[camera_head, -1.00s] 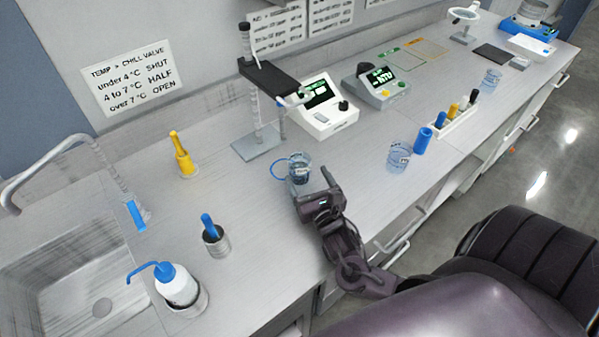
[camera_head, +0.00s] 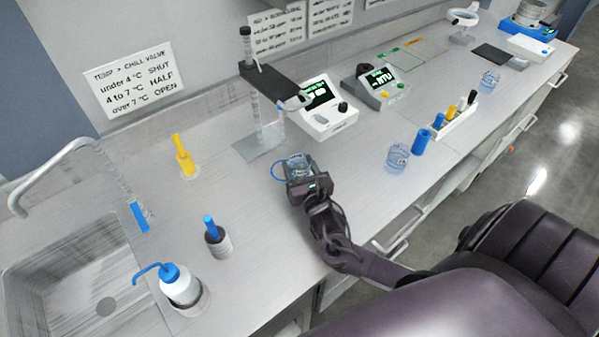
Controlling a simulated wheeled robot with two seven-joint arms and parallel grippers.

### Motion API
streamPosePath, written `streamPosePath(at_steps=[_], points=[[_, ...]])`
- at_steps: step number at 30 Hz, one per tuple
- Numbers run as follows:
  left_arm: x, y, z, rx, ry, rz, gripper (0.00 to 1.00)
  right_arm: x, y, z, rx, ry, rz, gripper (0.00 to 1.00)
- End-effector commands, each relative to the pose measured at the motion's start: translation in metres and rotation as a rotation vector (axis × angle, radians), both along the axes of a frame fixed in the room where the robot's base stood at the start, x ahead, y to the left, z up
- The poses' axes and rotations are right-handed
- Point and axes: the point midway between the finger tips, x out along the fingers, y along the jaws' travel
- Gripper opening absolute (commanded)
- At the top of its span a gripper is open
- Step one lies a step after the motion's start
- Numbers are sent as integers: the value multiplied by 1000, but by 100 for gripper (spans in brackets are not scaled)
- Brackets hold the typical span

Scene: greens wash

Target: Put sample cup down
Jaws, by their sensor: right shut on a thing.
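The sample cup (camera_head: 298,163) is a clear beaker-like cup with a blue ring or handle at its left side. It is at the middle of the bench, in front of the stand with the black arm. My right gripper (camera_head: 303,176) is shut on the cup from the near side and hides its lower part. I cannot tell whether the cup's base touches the bench. My left gripper is not in view.
A stand with a grey base (camera_head: 258,142) is just behind the cup. A meter (camera_head: 327,112) stands behind right, and another clear cup (camera_head: 398,156) is to the right. Bench between is clear.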

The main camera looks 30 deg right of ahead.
Motion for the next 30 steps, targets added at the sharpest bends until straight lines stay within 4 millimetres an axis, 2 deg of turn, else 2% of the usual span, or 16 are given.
streamPosePath(at_steps=[1, 3, 17, 28, 30], points=[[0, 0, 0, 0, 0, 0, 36, 0, 0, 0, 0, 0, 0, 30], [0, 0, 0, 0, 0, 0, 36, 0, 0, 1, 0, -1, 0, 23], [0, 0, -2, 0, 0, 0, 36, 0, 0, 7, -1, -2, 0, 22], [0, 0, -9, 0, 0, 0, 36, 0, 0, 34, 0, -2, 1, 22], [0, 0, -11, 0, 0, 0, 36, -6, 2, 34, 0, 2, 1, 22]])
